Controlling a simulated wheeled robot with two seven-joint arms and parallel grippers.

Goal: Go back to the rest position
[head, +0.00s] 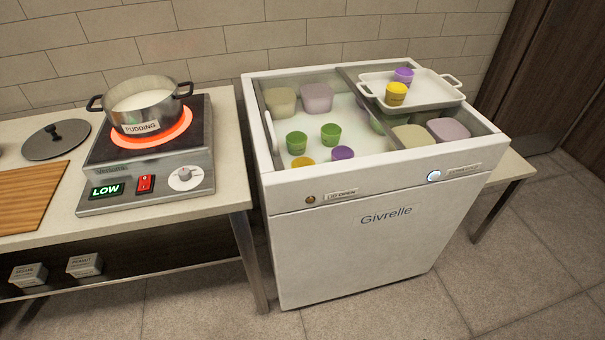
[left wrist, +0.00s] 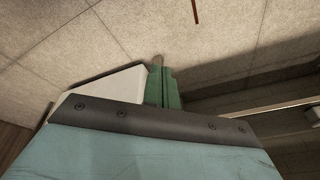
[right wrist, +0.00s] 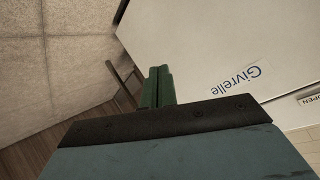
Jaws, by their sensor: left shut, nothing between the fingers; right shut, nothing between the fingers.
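My left gripper (left wrist: 163,85) shows in the left wrist view with its green fingers together and nothing between them. It hangs over the tiled floor (left wrist: 60,45), with a white surface just to its left. My right gripper (right wrist: 158,85) shows in the right wrist view, also shut and empty, near the white front of the Givrelle freezer (right wrist: 200,45). Neither gripper is in the head view. The freezer (head: 350,240) stands in the middle of the head view with several cups and tubs inside. A white tray (head: 425,98) on its top right holds a yellow cup (head: 396,94) and a purple cup (head: 403,75).
A counter (head: 235,170) on the left carries a burner (head: 150,165) with a glowing red ring and a pot labelled PUDDING (head: 141,108). A dark lid (head: 55,141) and a wooden board (head: 30,195) lie beside it. The floor in front of the freezer is clear.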

